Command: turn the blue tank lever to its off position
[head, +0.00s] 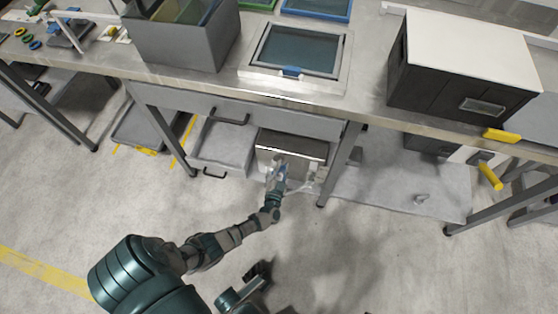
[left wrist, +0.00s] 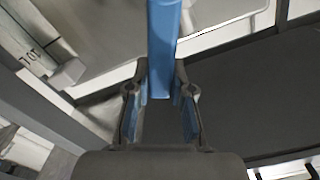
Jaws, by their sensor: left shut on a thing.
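The blue tank lever (left wrist: 164,45) runs down from the top middle of the left wrist view, and its lower end is between the fingertips. My left gripper (head: 279,170) reaches under the bench to the front of a steel box-shaped tank (head: 292,146). In the left wrist view the blue-padded fingers of my left gripper (left wrist: 162,88) are shut on the lever, one on each side. In the head view the gripper hides most of the lever. My right gripper (head: 262,271) is low in the middle of the head view, dark and small, away from the tank; its jaws are unclear.
The bench edge (head: 300,101) overhangs the tank. Bench legs (head: 341,163) stand to either side. Yellow-handled parts (head: 490,177) are at the right. A labelled white part (left wrist: 36,52) shows beside the lever. The floor in front is clear.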

